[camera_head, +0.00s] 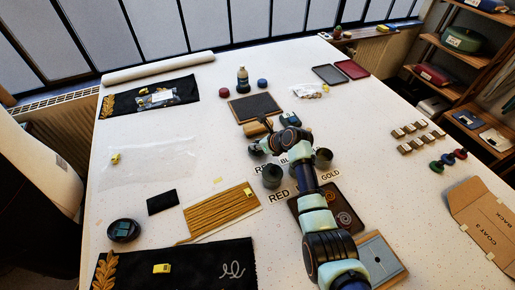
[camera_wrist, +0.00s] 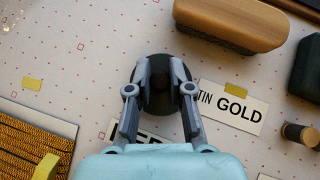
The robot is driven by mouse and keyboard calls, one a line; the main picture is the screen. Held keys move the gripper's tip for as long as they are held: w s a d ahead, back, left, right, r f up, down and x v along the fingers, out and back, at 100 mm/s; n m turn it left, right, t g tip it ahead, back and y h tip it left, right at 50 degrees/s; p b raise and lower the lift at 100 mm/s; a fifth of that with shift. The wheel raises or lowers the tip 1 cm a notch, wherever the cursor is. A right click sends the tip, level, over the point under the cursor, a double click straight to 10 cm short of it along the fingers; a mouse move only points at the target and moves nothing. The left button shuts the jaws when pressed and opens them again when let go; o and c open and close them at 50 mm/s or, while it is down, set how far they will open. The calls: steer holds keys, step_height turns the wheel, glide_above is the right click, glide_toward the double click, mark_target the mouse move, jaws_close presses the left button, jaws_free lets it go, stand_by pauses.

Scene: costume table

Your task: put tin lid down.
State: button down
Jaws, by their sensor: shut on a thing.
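My gripper (camera_wrist: 166,70) is shut on a dark round tin lid (camera_wrist: 158,92), with one finger on each side of it. The lid is seen from above, over the pale dotted tabletop near a white card reading "TIN GOLD" (camera_wrist: 230,106). I cannot tell its height above the table. In the head view my gripper (camera_head: 262,147) is in the middle of the table, and my own arm hides part of the area.
A wooden brush (camera_wrist: 230,22) lies close beyond the lid, with a dark block (camera_wrist: 306,68) at right. A small brass-topped cylinder (camera_wrist: 299,134) is at lower right. Gold cord on a card (camera_head: 221,211) lies left of my arm. The table left of my gripper is fairly clear.

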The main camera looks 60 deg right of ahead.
steer(key=shift+f, duration=0.8)
steer(key=shift+f, duration=0.15)
steer(key=c, duration=1.1)
jaws_free()
steer(key=shift+o, duration=0.2)
steer(key=shift+r, duration=0.3)
steer(key=p+v, duration=0.4)
steer(key=v, duration=0.8)
